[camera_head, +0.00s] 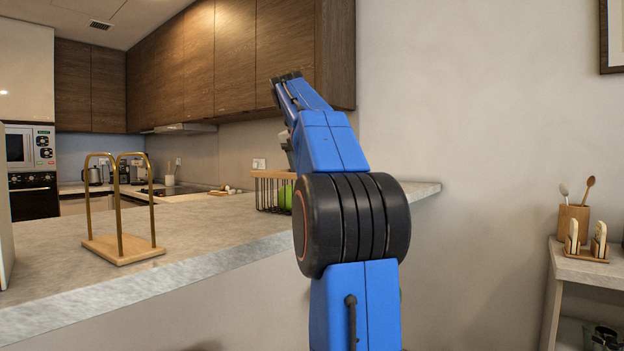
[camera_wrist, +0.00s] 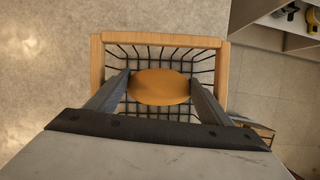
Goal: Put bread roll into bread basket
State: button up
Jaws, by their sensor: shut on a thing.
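In the wrist view, the bread roll (camera_wrist: 160,88) is an orange-brown oval between the two fingers of my gripper (camera_wrist: 160,82). My gripper is shut on it, one finger at each side. Behind the roll, as the wrist camera sees it, is a basket with a light wooden rim (camera_wrist: 160,40) and black wire mesh. The roll appears over the basket's middle; the height between them cannot be told. The basket looks empty where its mesh shows. In the head view my blue arm stands in front, and the roll and the fingers cannot be made out.
A slatted basket (camera_head: 267,176) with green things stands on the grey counter (camera_head: 205,222). A wooden stand with brass hoops (camera_head: 122,249) is at the counter's left. A side table (camera_head: 590,268) at right holds a utensil pot (camera_head: 572,222). Part of another basket (camera_wrist: 262,131) shows in the wrist view.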

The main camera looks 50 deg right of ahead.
jog(key=shift+f, duration=0.5)
jog(key=o, duration=0.8)
jog(key=shift+r, duration=0.1)
